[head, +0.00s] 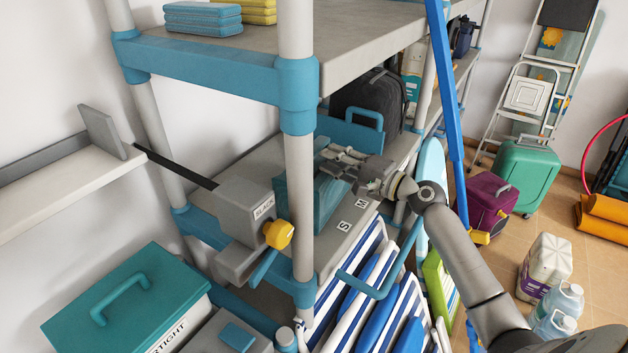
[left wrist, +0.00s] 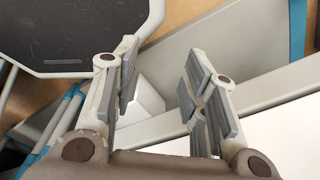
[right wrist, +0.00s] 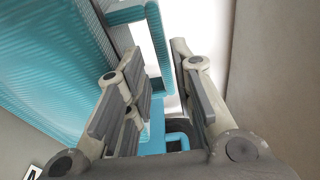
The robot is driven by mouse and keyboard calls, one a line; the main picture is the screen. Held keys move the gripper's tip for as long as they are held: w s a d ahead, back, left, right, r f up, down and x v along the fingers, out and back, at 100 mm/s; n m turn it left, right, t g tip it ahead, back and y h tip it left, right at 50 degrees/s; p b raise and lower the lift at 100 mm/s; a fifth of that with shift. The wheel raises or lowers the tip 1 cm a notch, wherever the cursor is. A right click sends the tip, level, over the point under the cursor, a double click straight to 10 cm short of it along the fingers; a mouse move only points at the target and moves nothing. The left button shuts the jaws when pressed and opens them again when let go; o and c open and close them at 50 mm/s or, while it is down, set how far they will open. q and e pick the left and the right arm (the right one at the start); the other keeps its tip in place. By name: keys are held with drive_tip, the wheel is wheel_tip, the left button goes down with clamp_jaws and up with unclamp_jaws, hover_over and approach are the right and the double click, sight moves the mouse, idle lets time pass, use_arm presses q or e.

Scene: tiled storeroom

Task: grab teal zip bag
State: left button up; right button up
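A teal bag (head: 328,200) stands on the middle shelf, partly hidden by the white post; I cannot make out its zip. In the right wrist view its ribbed teal side (right wrist: 45,60) fills the left, with a teal handle strap (right wrist: 128,14) at the top. My right gripper (head: 335,160) is at the bag's upper right side. Its fingers (right wrist: 155,85) are apart, with nothing clearly held between them. My left gripper (left wrist: 160,75) is open and empty, outside the head view.
The upper shelf (head: 370,35) overhangs the bag. A grey box with a yellow knob (head: 278,234) is left of the post. A blue handled case (head: 345,133) and a black bag (head: 372,100) stand behind. Striped folded items (head: 370,285) are below. A blue pole (head: 443,75) rises at right.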

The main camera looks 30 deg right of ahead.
sight(320, 150)
drive_tip(key=x, duration=0.1)
drive_tip(key=p+x, duration=0.1)
drive_tip(key=x, duration=0.1)
drive_tip(key=shift+w+r, duration=0.25)
drive_tip(key=shift+w, duration=0.1)
drive_tip(key=shift+w+a+f, duration=0.1)
drive_tip(key=shift+w+a, duration=0.05)
drive_tip(key=shift+w, duration=0.2)
drive_tip(key=shift+s, duration=0.1)
clamp_jaws()
drive_tip(key=shift+r, duration=0.3)
